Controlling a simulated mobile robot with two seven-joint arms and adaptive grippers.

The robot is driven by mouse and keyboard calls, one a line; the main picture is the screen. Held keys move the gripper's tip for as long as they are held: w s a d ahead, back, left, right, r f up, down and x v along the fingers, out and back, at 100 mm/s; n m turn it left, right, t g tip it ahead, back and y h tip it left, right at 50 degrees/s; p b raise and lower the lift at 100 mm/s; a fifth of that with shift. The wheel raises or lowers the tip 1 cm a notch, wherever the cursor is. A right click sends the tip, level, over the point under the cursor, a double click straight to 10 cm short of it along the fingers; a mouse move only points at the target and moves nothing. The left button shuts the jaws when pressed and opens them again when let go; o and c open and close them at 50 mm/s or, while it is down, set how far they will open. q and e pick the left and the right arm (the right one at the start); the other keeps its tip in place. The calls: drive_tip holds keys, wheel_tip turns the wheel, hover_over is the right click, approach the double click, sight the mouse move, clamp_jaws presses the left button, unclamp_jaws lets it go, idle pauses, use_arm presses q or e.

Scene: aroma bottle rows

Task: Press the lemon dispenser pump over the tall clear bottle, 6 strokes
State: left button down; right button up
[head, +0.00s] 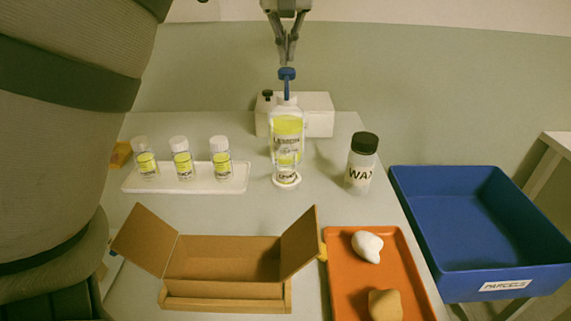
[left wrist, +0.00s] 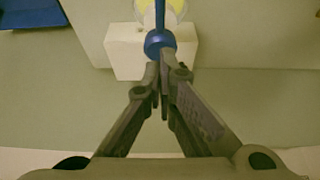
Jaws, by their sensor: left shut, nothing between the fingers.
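A tall clear bottle labelled LEMON (head: 287,150), with yellow-green in it, stands upright at the back middle of the table. A blue pump head (head: 287,73) on a thin blue stem rises above it. The pump head also shows in the left wrist view (left wrist: 160,42). I cannot tell the dispenser's body clearly apart from the clear bottle. My left gripper (head: 286,62) points down, its fingers shut and empty, with the tips right at the top of the pump head. I cannot tell whether they touch it. My right gripper is out of view.
A white box (head: 318,115) stands behind the bottle. A white tray (head: 240,184) with small white-capped bottles is left, a WAX bottle (head: 362,160) right. In front are an open cardboard box (head: 225,258), an orange tray (head: 345,290) and a blue bin (head: 480,220).

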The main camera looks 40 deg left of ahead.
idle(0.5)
use_arm(q)
drive_tip(key=shift+f, duration=1.45)
drive_tip(key=shift+r, duration=1.45)
drive_tip(key=shift+f, duration=0.1)
drive_tip(key=shift+f, duration=1.35)
drive_tip(key=shift+r, duration=1.5)
